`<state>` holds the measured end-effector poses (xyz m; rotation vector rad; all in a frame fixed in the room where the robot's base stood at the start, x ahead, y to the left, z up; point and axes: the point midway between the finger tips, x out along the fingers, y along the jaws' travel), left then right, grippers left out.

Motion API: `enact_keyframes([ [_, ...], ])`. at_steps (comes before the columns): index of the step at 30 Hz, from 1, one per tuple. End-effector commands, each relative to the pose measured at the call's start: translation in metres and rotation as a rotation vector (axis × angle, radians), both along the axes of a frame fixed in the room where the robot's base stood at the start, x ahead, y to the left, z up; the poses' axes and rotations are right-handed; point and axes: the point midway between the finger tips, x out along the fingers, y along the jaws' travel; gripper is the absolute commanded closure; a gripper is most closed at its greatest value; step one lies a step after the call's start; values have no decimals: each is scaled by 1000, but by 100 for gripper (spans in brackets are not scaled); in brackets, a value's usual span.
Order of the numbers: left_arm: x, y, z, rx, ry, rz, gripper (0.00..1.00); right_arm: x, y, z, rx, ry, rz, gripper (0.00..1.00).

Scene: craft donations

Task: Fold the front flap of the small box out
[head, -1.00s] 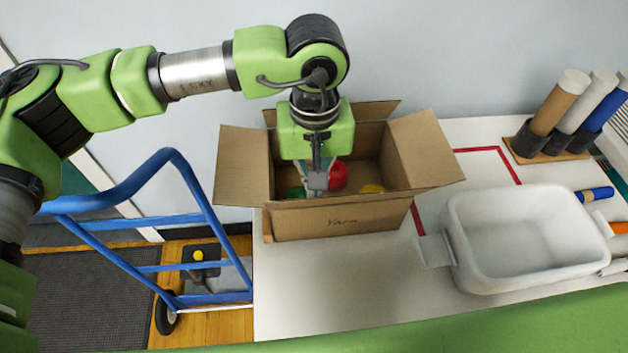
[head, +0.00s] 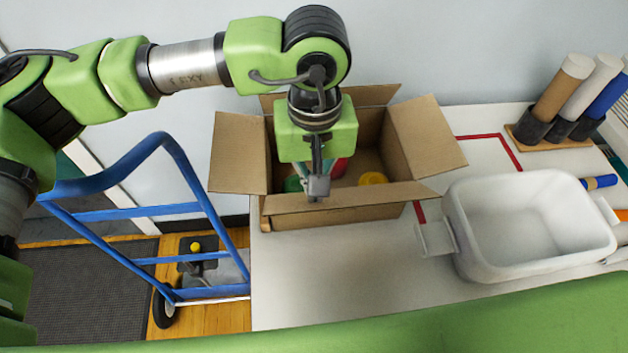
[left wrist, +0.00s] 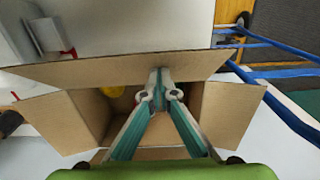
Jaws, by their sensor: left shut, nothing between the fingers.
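The small cardboard box (head: 338,216) stands open on the table, with its side and back flaps spread outward. Its front flap (head: 380,195) leans outward over the front wall and covers the upper part of it; it also shows in the left wrist view (left wrist: 100,70). My left gripper (head: 318,188) is shut and empty, pointing down at the front edge of the box. Its fingertips (left wrist: 159,84) overlap the front flap in both views and appear to touch its inner side. Yellow, red and green yarn balls lie inside, partly hidden by my gripper. My right gripper is out of view.
A white bin (head: 530,230) stands right of the box. A holder with rolled tubes (head: 560,88) is at the back right. A blue hand cart (head: 130,190) stands left of the table. The table in front of the box is clear.

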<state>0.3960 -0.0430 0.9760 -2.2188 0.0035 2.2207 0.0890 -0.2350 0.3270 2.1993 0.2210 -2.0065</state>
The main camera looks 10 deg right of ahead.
Motion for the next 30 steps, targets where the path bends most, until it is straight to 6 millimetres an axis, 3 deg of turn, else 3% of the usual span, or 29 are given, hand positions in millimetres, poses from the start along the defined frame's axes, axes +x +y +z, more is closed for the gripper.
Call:
enact_keyframes([
  [30,-17,0,-6,0,-1,-2,100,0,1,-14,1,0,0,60],
])
